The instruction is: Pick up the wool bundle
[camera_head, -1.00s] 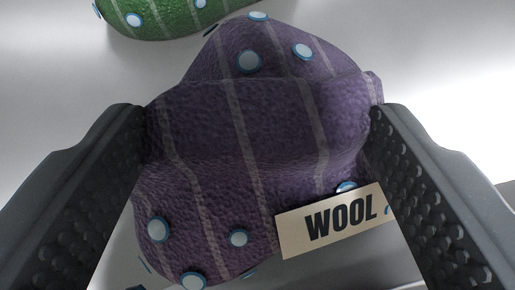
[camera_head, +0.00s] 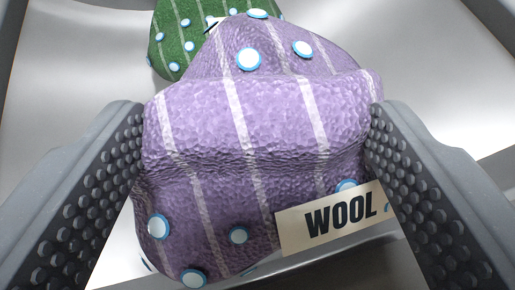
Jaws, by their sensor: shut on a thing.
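The wool bundle (camera_head: 255,125) is a lumpy purple bundle with pale stripes and white-and-blue round dots. It fills the middle of the head camera view. A cream label (camera_head: 335,217) reading WOOL shows at its lower right. My gripper (camera_head: 258,125) is shut on the bundle, with one dark studded finger pressed against its left side and the other against its right side. The bundle's underside is hidden.
A green bundle (camera_head: 172,42) with similar dots lies behind the wool bundle at the upper left, partly hidden by it. A shiny metal surface (camera_head: 410,75) spreads around them, with raised edges at the upper corners.

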